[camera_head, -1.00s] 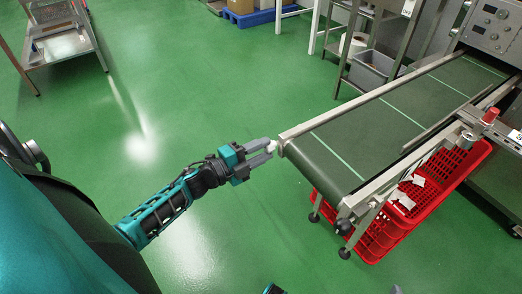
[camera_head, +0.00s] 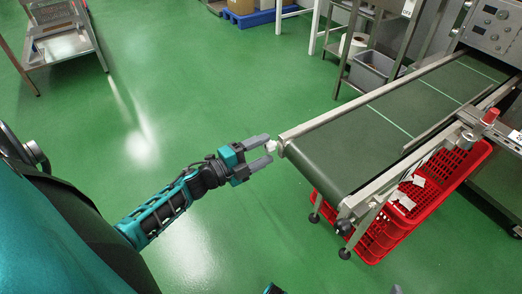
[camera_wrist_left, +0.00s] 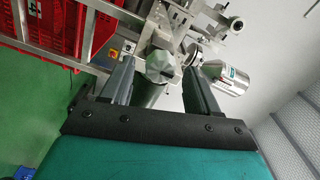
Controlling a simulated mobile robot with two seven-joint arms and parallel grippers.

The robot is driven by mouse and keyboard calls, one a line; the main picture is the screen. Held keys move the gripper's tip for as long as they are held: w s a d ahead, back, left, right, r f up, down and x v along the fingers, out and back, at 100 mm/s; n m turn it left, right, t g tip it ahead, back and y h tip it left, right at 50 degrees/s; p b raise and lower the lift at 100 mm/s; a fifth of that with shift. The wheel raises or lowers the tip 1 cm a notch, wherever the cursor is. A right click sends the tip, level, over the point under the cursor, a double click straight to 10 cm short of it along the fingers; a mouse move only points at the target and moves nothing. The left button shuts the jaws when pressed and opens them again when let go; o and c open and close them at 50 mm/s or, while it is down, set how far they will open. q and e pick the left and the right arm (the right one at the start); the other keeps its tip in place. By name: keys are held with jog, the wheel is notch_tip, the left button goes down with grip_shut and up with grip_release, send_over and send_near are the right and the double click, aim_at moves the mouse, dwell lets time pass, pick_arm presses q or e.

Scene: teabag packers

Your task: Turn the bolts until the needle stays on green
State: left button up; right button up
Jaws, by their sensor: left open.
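My left gripper (camera_head: 268,152) is at the near left corner of the green conveyor belt (camera_head: 365,150). Its two grey fingers are apart, and a small pale bolt-like end (camera_head: 275,150) of the conveyor frame sits at or between their tips. In the left wrist view, the open fingers (camera_wrist_left: 158,80) stand on either side of a round metal end (camera_wrist_left: 160,66); I cannot tell whether they touch it. No needle or green zone can be made out. My right gripper is not in view.
A red crate (camera_head: 424,198) stands under the belt. A control panel (camera_head: 492,22) with knobs is at the far right. A grey bin (camera_head: 374,68) stands on a shelf behind. A metal rack (camera_head: 62,45) is at the far left. The green floor around my left arm is clear.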

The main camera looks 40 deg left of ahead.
pick_arm(q)
jog(key=p+v, duration=0.2)
jog(key=v, duration=1.1)
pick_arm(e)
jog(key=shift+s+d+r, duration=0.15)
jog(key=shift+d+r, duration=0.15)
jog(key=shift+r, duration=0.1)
pick_arm(q)
jog(key=shift+d, duration=0.1)
jog(key=s+d+n+g+y, duration=0.2)
jog(key=d+n+g+y, duration=0.3)
jog(key=d+n, duration=1.4)
notch_tip(320, 180, up, 11)
jog(key=s+a+m+p, duration=0.1)
jog(key=a+m+p, duration=0.1)
jog(key=p, duration=1.3)
jog(key=shift+s+f+g+p, duration=0.25)
jog(key=shift+g+p, duration=0.05)
jog(key=shift+g, duration=0.1)
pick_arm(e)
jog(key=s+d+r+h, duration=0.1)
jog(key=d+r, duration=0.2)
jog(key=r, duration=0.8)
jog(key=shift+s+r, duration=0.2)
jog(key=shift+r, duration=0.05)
